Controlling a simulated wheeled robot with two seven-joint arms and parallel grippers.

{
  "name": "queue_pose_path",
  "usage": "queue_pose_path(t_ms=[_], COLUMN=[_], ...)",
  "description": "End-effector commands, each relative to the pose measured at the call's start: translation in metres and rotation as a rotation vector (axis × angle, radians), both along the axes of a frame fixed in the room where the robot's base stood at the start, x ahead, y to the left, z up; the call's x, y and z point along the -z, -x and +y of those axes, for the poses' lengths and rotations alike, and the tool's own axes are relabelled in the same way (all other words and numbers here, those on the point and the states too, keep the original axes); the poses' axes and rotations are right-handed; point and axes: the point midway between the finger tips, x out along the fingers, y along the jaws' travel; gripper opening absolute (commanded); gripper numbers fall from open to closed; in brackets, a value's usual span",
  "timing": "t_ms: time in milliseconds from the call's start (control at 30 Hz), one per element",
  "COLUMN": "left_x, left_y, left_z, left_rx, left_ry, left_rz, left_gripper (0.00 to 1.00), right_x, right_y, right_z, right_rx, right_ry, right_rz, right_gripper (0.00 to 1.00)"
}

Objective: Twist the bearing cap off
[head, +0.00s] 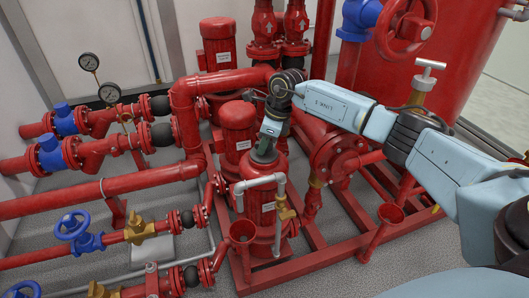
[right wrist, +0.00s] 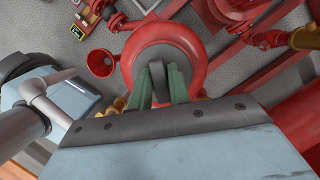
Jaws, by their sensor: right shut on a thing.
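The red pump (head: 260,205) stands upright in the middle of the head view, with a grey pipe bent around its upper part. My right gripper (head: 264,157) points down onto the top of this pump. In the right wrist view, the green fingers of my right gripper (right wrist: 158,88) are shut on a dark grey piece, which I take for the bearing cap (right wrist: 157,75). The cap sits over the middle of the pump's round red top (right wrist: 178,35). Whether its lower edge still touches the pump is hidden. My left gripper is in neither view.
A second red pump motor (head: 238,130) stands just behind. A brass valve (head: 284,208) is at the pump's right side. Red funnels (head: 243,231) (head: 391,213) stand in front and to the right. Thick red pipes (head: 120,182) and blue-handled valves (head: 74,225) fill the left.

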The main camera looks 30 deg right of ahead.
Motion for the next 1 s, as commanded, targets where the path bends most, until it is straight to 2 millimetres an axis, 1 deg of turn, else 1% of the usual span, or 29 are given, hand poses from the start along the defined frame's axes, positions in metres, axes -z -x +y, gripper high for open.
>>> queue_pose_path(t_ms=[100, 333, 367, 500, 533, 833, 1000], left_x=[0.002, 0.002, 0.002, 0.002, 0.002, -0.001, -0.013], left_y=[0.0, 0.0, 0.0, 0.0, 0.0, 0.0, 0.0], left_z=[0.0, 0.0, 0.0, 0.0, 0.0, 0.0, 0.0], left_rx=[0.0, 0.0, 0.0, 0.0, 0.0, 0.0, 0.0], left_ry=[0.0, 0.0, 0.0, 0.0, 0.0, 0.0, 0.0], left_rz=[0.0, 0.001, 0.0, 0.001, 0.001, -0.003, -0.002], left_gripper=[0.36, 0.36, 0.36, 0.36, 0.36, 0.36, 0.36], right_x=[0.003, 0.003, 0.003, 0.002, 0.002, -0.001, -0.013], right_y=[0.001, 0.001, 0.001, 0.001, 0.001, 0.001, 0.003], right_z=[0.0, 0.0, 0.0, 0.0, 0.0, 0.0, -0.003], right_rx=[-0.058, -0.066, -0.066, -0.064, -0.064, -0.063, -0.062], right_ry=[0.002, 0.001, 0.001, 0.002, 0.001, 0.001, 0.001], right_rz=[0.005, 0.006, 0.006, 0.004, 0.003, 0.002, 0.002], right_gripper=[0.0, 0.0, 0.23, 0.41, 0.44, 0.44, 0.44])
